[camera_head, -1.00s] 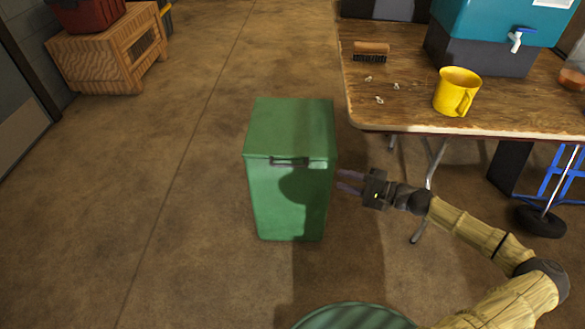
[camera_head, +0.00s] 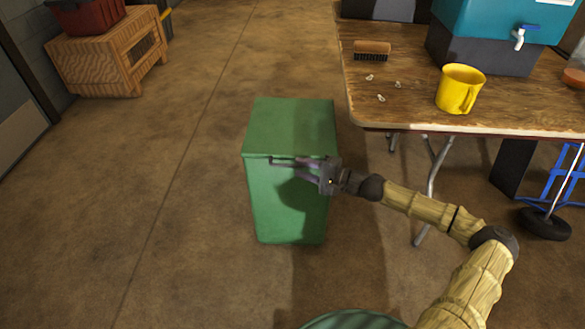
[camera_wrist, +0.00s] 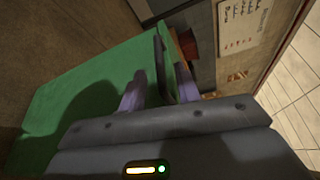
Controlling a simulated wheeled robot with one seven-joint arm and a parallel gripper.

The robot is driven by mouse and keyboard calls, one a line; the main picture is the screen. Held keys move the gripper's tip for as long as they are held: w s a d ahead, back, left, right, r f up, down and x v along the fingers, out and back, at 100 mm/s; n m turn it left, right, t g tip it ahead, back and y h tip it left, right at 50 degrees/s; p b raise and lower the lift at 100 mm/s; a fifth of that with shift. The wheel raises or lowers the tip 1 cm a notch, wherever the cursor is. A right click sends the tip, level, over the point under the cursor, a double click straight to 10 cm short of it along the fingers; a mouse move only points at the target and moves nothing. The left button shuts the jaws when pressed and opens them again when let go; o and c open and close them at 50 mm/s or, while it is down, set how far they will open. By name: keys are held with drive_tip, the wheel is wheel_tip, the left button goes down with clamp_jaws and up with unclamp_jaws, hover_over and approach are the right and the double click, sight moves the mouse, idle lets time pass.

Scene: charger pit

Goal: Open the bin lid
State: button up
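The green bin (camera_head: 288,205) stands upright on the floor, left of the table, with its lid (camera_head: 291,125) closed flat on top. A dark handle (camera_head: 280,161) runs along the lid's front edge. My gripper (camera_head: 297,169) reaches in from the right, its two purple fingers apart at the front of the bin beside the handle. In the wrist view the handle (camera_wrist: 162,66) rises just ahead of the open fingers (camera_wrist: 152,90), and the green bin (camera_wrist: 85,90) fills the left. I cannot tell whether a finger touches the handle.
The wooden table (camera_head: 400,105) stands right of the bin, holding a yellow mug (camera_head: 459,90), a brush (camera_head: 372,50) and a teal cooler (camera_head: 487,30). A wooden crate (camera_head: 105,60) is at the far left. The floor left of the bin is clear.

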sight(293, 165)
drive_tip(key=x, duration=0.4)
drive_tip(key=shift+b, duration=0.3)
clamp_jaws()
